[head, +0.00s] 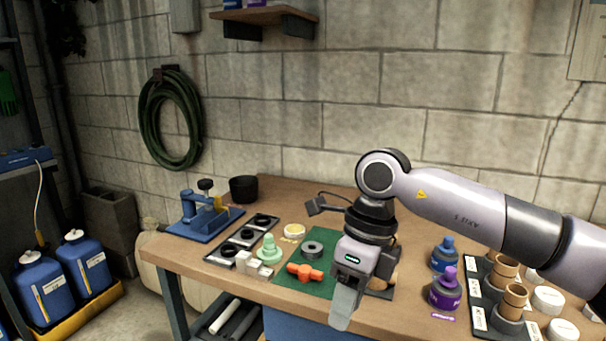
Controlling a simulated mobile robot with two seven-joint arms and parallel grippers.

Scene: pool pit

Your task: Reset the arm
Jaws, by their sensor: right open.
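My right arm (450,200) reaches in from the right over the wooden table (200,258). Its elbow-like joint is bent, and the gripper (345,305) points down at the table's front edge. The gripper is open; its fingers overlap in this view, so the gap between them is hidden. I see nothing held in it. The gripper and wrist cover part of the green mat (290,277), which bears an orange valve-like part (305,272) and a grey ring (312,249). My left gripper is not in view.
Left of the mat are a pale green part (268,249), a black tray with rings (222,254) and a blue clamp fixture (200,215). Blue (444,255) and purple (445,290) bottles and a rack of brown cups (478,290) stand below my forearm. A block wall stands behind.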

